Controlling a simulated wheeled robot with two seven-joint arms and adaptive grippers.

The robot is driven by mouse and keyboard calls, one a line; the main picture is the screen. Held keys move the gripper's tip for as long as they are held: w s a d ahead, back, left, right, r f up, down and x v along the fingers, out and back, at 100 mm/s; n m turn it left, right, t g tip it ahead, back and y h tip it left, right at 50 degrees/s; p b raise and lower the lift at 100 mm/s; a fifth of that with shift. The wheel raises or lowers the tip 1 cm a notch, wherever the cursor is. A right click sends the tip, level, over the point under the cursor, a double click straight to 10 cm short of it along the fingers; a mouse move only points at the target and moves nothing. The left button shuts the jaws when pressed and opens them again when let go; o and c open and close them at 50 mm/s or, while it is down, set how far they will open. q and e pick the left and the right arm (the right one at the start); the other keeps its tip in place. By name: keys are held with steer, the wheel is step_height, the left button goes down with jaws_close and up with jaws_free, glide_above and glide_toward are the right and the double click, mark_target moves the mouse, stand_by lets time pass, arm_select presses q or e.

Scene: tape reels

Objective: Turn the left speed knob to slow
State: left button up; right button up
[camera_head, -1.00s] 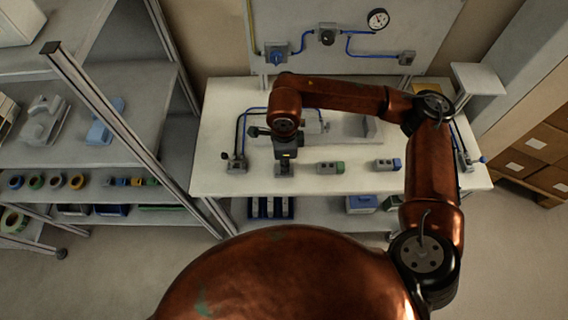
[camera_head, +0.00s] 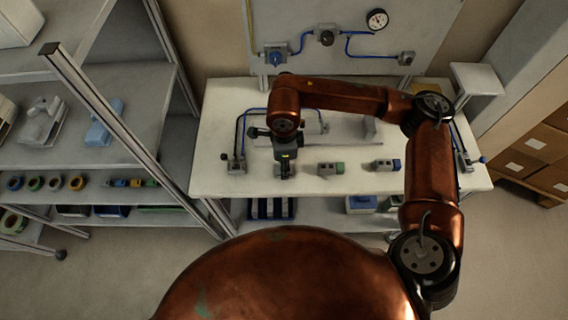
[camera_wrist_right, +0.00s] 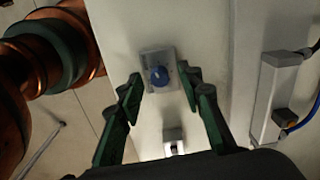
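A blue round knob (camera_wrist_right: 159,76) sits on a small grey plate (camera_wrist_right: 147,57) in the right wrist view. My right gripper (camera_wrist_right: 161,80) is open, with one dark finger on each side of the knob. I cannot tell whether the fingers touch it. In the head view my right gripper (camera_head: 286,164) points down over the front of the white table (camera_head: 225,120), and it mostly hides the unit beneath it. I cannot read a slow mark or the knob's setting. My left gripper is in neither view.
A lever unit (camera_head: 237,165) stands to the left. A panel (camera_head: 350,32) with gauge and blue hoses rises behind. A shelf rack (camera_head: 100,80) is at left.

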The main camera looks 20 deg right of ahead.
step_height(320, 180, up, 12)
stand_by(0.5)
stand_by(0.4)
